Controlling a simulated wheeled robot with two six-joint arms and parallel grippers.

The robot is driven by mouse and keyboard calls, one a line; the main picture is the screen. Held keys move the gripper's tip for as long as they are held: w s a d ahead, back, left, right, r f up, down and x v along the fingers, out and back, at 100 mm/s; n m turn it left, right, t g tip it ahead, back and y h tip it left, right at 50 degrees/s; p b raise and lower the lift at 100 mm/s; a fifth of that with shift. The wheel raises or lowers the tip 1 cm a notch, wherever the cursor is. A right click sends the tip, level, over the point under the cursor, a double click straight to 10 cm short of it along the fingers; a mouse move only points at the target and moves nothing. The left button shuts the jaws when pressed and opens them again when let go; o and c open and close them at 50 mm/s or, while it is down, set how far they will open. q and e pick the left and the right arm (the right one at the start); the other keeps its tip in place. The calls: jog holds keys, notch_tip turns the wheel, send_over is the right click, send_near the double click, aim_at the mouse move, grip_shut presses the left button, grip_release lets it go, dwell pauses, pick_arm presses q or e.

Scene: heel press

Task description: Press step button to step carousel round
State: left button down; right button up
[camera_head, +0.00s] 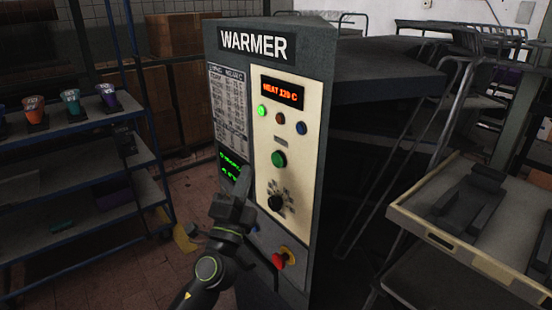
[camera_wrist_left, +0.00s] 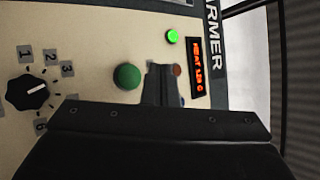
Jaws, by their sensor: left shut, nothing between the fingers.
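The grey warmer cabinet (camera_head: 312,100) stands upright in the middle of the head view with a cream control panel. A round green button (camera_head: 279,159) is at mid-panel, and it also shows in the left wrist view (camera_wrist_left: 127,76). No readable label names it the step button. My left gripper (camera_head: 245,175) is shut and empty in front of the panel, left of and a little below the green button in the head view. In the left wrist view the closed fingers (camera_wrist_left: 161,75) are beside the button, with a gap visible between. I cannot identify the carousel. My right gripper is out of view.
A shelf rack (camera_head: 80,130) with cups stands left. A tray cart (camera_head: 470,250) stands right.

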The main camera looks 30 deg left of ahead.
aim_at(277, 160)
pick_arm(q)
jog(key=shift+w+d, duration=0.3)
jog(key=shift+w, duration=0.45)
jog(key=shift+w+d, duration=0.35)
jog(key=shift+w, duration=0.45)
jog(key=shift+w+d, duration=0.3)
jog(key=shift+w, duration=0.45)
jog(key=shift+w+b, duration=0.1)
jog(key=shift+b, duration=0.2)
jog(key=shift+w+d, duration=0.15)
jog(key=shift+w, duration=0.15)
